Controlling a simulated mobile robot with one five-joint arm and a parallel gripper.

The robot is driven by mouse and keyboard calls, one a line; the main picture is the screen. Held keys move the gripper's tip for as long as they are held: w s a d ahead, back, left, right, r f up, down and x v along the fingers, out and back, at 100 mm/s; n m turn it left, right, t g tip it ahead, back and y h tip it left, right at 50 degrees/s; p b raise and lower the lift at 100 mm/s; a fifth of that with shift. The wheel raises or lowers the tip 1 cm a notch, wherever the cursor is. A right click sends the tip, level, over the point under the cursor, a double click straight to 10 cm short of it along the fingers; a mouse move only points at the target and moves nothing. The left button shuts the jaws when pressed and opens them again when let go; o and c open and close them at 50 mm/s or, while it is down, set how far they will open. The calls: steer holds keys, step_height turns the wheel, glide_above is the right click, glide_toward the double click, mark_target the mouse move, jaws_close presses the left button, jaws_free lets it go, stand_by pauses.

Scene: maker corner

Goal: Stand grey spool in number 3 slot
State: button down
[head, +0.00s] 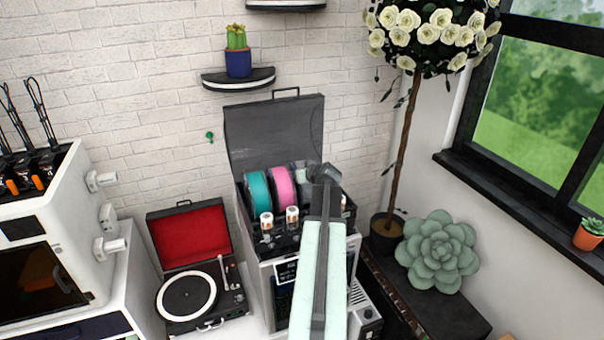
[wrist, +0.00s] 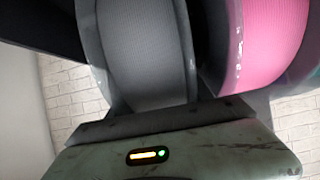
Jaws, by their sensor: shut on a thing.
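The grey spool (wrist: 145,55) fills the middle of the wrist view, upright on its rim with dark grey windings and paler flanges. My gripper (head: 322,174) is shut on it, over the right part of an open filament box (head: 252,222). In the head view my arm and gripper hide most of the spool; only a pale edge (head: 301,174) shows. A teal spool (head: 258,190) and a pink spool (head: 282,188) stand side by side in the box, left of my gripper. The pink spool is close beside the grey one in the wrist view (wrist: 268,45). Slot numbers are unreadable, and the grey spool's underside is hidden.
The box's smoky lid (head: 275,135) stands open behind the spools. A record player (head: 188,295) with a raised red lid is to the left. A potted rose tree (head: 382,235) and a succulent (head: 438,252) stand to the right. A shelf (head: 238,79) with a cactus hangs above.

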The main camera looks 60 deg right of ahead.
steer(key=shift+c, duration=1.8)
jaws_free()
steer(key=shift+s+a, duration=0.1)
steer(key=p+v, duration=0.4)
steer(key=v, duration=0.4)
steer(key=shift+f, duration=0.1)
